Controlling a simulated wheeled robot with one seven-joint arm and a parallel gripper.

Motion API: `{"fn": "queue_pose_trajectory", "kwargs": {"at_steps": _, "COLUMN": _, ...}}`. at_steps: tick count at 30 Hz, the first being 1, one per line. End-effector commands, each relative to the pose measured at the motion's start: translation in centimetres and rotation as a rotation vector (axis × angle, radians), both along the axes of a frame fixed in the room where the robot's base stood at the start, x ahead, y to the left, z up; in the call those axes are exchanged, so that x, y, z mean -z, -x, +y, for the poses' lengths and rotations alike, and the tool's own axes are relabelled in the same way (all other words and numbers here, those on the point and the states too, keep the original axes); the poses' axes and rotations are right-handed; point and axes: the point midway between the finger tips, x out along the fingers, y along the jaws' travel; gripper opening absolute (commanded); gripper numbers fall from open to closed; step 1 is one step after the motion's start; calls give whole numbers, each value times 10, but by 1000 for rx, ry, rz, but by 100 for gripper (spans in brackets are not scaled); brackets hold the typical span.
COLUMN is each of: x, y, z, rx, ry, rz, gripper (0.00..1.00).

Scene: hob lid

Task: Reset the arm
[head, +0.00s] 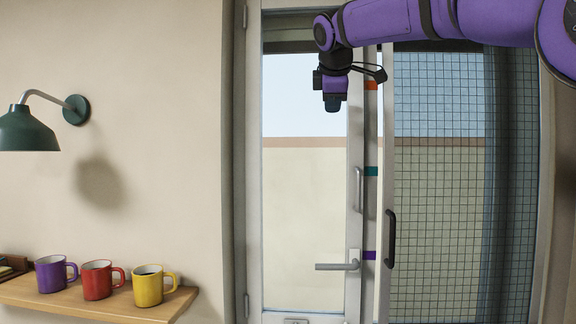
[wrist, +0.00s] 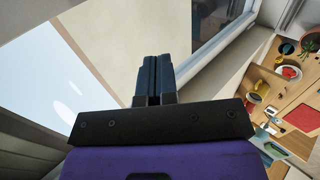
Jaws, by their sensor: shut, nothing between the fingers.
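My purple arm reaches in from the upper right in the head view, and my gripper (head: 333,104) hangs at its end, pointing down. It is in front of the upper part of the glazed door (head: 300,220), well above the door handle (head: 338,266). In the wrist view the two dark fingers of my gripper (wrist: 154,75) lie side by side, shut, with nothing between them.
A shelf (head: 100,306) at the lower left holds a purple mug (head: 52,274), a red mug (head: 97,280) and a yellow mug (head: 147,286). A green wall lamp (head: 28,130) is above. A mesh screen (head: 450,180) with a black handle (head: 390,238) stands right of the door.

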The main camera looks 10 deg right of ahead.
Motion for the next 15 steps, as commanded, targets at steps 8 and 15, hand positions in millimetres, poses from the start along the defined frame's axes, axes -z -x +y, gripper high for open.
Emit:
{"fn": "queue_pose_trajectory", "kwargs": {"at_steps": 8, "x": 14, "y": 25, "z": -6, "rx": 49, "ry": -69, "rz": 8, "gripper": 0}}
{"fn": "queue_pose_trajectory", "kwargs": {"at_steps": 15, "x": 78, "y": 112, "z": -23, "rx": 247, "ry": -315, "rz": 40, "gripper": 0}}
